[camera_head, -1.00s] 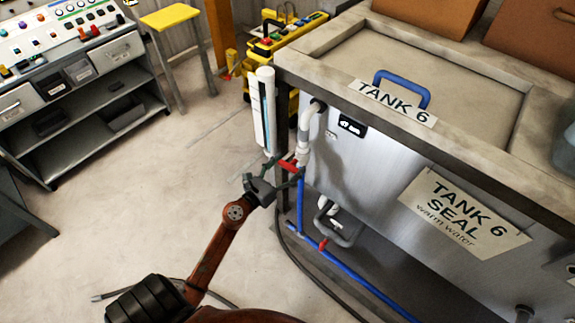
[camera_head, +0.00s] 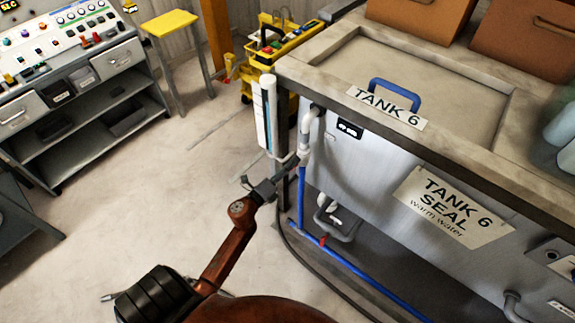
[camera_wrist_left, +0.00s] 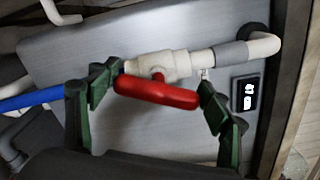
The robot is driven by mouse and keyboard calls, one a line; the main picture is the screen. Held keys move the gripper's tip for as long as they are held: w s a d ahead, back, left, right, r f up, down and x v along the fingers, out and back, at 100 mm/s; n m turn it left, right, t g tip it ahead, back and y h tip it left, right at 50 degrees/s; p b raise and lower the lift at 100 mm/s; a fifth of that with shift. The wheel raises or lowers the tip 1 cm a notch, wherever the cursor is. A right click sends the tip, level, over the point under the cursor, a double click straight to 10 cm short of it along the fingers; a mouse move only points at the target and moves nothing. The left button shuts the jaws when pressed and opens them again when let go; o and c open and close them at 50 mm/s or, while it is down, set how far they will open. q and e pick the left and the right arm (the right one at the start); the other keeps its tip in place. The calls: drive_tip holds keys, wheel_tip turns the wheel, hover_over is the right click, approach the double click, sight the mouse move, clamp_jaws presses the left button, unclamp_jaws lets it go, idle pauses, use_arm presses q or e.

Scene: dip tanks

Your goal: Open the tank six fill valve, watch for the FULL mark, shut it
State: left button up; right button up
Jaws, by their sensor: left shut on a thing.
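The Tank 6 fill valve has a red handle (camera_wrist_left: 157,90) on a white valve body (camera_wrist_left: 160,64). In the left wrist view the handle lies nearly along the pipe, slightly tilted. My left gripper (camera_wrist_left: 159,94) is shut on it, with green-padded fingers at its two ends. In the head view my left gripper (camera_head: 273,178) is at the white pipe (camera_head: 305,135) on the tank's corner, and the handle cannot be made out. Tank 6 (camera_head: 345,165) has a sight tube (camera_head: 267,112) with a blue strip. The FULL mark is not legible. My right gripper is out of view.
A blue pipe (camera_head: 365,278) with another red handle (camera_head: 323,241) runs low along the tank. A yellow cart (camera_head: 285,45) stands behind the corner. A yellow stool (camera_head: 172,22) and a control bench (camera_head: 75,75) are at the back left. The floor between is clear.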

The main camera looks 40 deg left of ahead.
use_arm(q)
drive_tip(key=n+p, duration=0.1)
drive_tip(key=n, duration=0.2)
drive_tip(key=shift+a+p, duration=0.1)
drive_tip(key=shift+p, duration=0.25)
drive_tip(key=shift+f+n+p, duration=0.15)
drive_tip(key=shift+n+p, duration=0.35)
drive_tip(key=shift+n, duration=0.5)
drive_tip(key=shift+f+n, duration=0.1)
drive_tip(key=shift+n, duration=0.2)
drive_tip(key=o, duration=1.2)
drive_tip(key=shift+c, duration=0.2)
drive_tip(key=s, duration=1.2)
